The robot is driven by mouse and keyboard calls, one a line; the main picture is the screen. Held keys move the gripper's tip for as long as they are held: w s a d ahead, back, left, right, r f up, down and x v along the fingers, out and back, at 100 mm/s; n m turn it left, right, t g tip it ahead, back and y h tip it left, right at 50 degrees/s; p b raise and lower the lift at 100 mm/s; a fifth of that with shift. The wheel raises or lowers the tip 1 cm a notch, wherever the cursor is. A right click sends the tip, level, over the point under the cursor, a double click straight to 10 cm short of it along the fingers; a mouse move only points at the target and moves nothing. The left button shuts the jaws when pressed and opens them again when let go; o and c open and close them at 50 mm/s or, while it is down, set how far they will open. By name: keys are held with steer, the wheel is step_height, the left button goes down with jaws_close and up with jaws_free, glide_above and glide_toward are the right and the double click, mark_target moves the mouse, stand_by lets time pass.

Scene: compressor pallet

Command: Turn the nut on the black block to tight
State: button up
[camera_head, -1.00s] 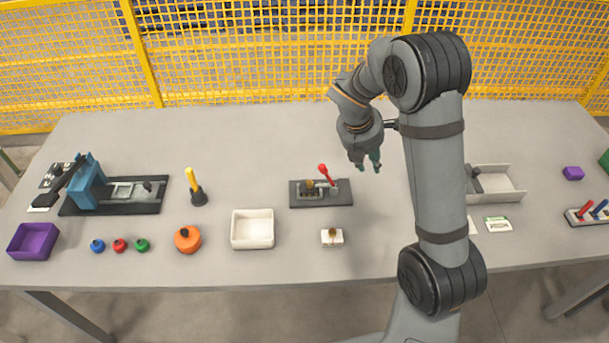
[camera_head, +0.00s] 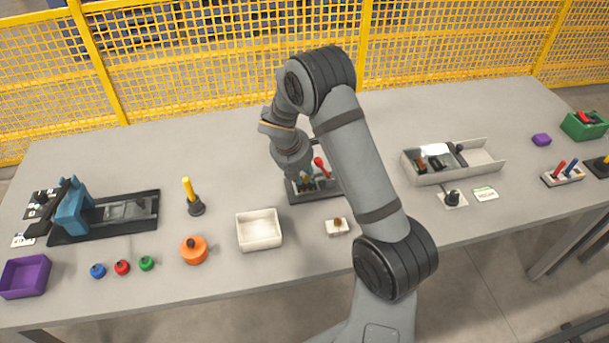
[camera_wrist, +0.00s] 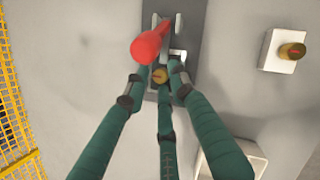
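The dark block (camera_head: 301,199) lies near the middle of the table, partly hidden by my arm. It bears a red-handled lever (camera_head: 321,167) and a brass nut, which shows in the wrist view (camera_wrist: 160,75) beside the lever's red handle (camera_wrist: 150,46). My gripper (camera_head: 305,183) is over the block, pointing down. In the wrist view its green fingers (camera_wrist: 155,88) are spread apart around the nut from above, with nothing held. I cannot tell whether any fingertip touches the nut, or how tight the nut is.
A small white block (camera_head: 337,228) with its own brass nut stands in front of the dark block. A white open box (camera_head: 259,231) is at front left. The red lever handle rises close to my fingers. A grey tray (camera_head: 431,178) lies to the right. Bare table lies behind.

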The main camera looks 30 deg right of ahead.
steer(key=shift+f, duration=0.1)
steer(key=shift+c, duration=1)
steer(key=c, duration=0.4)
jaws_close()
